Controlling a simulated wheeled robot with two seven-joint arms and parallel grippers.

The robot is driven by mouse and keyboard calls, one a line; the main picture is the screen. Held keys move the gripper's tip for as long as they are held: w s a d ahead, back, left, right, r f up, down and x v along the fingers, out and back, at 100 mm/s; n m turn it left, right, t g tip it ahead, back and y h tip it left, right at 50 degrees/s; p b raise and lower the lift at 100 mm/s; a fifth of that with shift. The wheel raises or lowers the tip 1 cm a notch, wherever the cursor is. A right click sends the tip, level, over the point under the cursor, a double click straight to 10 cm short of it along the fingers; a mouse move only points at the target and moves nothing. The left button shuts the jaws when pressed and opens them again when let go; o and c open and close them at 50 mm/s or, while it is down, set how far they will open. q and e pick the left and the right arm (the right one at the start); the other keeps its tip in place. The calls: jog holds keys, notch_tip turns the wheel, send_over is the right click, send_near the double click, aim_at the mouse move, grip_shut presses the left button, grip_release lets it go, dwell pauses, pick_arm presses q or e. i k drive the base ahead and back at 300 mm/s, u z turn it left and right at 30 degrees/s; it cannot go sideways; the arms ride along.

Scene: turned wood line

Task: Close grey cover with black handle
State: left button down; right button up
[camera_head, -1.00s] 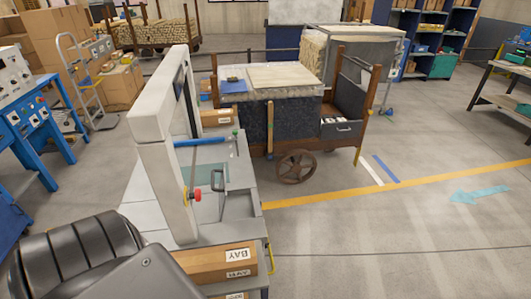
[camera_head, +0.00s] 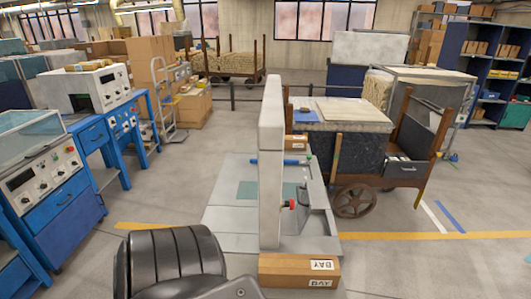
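A light grey machine (camera_head: 225,215) stands in the middle, with a tall off-white upright (camera_head: 271,160) across it. On its right side is a grey panel (camera_head: 318,213), which may be the grey cover. A thin dark handle-like shape (camera_head: 303,193) stands beside it, partly hidden by the upright. Whether the cover is open or shut cannot be told. A black ribbed part of my own arm is at the bottom left. Neither gripper is in view.
A wooden cart (camera_head: 350,185) with a spoked wheel stands behind right. Blue consoles (camera_head: 60,200) line the left. Floor between consoles and machine is clear, as is the right floor.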

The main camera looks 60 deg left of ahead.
aim_at(304, 207)
jog(key=k, duration=0.1)
jog(key=u, duration=0.85)
